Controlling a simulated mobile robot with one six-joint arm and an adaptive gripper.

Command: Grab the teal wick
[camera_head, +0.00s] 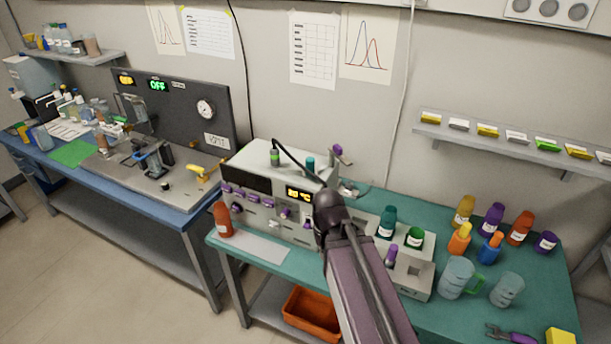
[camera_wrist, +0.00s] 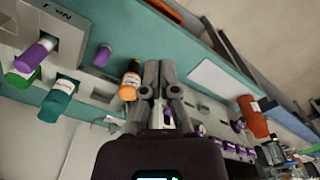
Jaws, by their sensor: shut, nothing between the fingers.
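My gripper (camera_wrist: 159,70) shows in the wrist view, its two fingers together with nothing between them. In the head view my arm hides it. I cannot tell which teal thing is the wick.
A green-capped bottle (camera_head: 415,238) and a purple piece (camera_head: 391,255) stand near the teal bottle. Several coloured bottles and two clear mugs crowd the right of the teal table (camera_head: 345,320). An orange bottle (camera_head: 222,220) stands at its left end. An orange bin (camera_head: 308,312) is below.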

